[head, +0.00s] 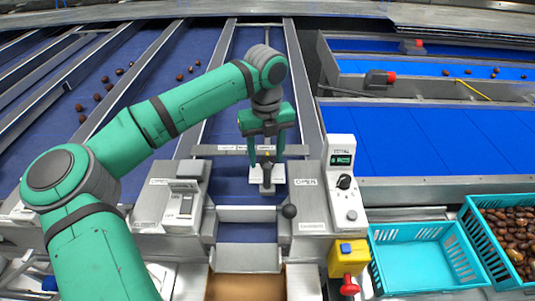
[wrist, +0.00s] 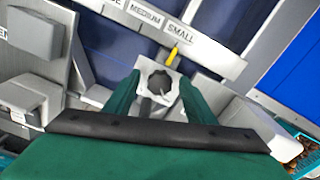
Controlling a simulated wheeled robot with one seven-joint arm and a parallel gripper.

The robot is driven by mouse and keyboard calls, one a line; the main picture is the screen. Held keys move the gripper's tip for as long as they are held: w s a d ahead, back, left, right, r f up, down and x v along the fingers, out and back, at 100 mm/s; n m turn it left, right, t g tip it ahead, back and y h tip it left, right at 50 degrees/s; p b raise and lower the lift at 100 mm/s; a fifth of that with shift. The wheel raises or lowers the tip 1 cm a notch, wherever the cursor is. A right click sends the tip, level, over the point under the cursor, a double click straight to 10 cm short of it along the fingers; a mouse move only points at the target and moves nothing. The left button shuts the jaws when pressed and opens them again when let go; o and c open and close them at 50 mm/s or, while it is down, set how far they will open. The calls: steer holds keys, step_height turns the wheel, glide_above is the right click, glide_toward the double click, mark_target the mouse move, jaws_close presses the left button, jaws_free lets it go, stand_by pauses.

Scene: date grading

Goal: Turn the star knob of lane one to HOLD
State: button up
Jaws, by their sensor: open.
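A dark lobed knob (wrist: 159,82) sits on a pale plate in the wrist view. In the head view a dark knob (head: 267,186) on a white plate shows below my gripper, in the middle lane. My gripper (head: 267,162) points down over it, fingers apart. In the wrist view the two green fingers of my gripper (wrist: 160,88) stand on either side of the knob, with nothing held. I cannot tell whether they touch it. A yellow pointer (wrist: 172,56) shows just beyond the knob, towards the SMALL label. No HOLD mark is readable.
A black ball-ended lever (head: 289,211) stands close at the right, by the OPEN label. A control box with a dial (head: 344,182) is further right. A rocker switch box (head: 184,203) is at the left. A red stop button (head: 349,287) and teal crate (head: 375,262) are at the front right.

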steer(key=shift+s, duration=0.1)
steer(key=c, duration=1)
steer(key=shift+c, duration=0.2)
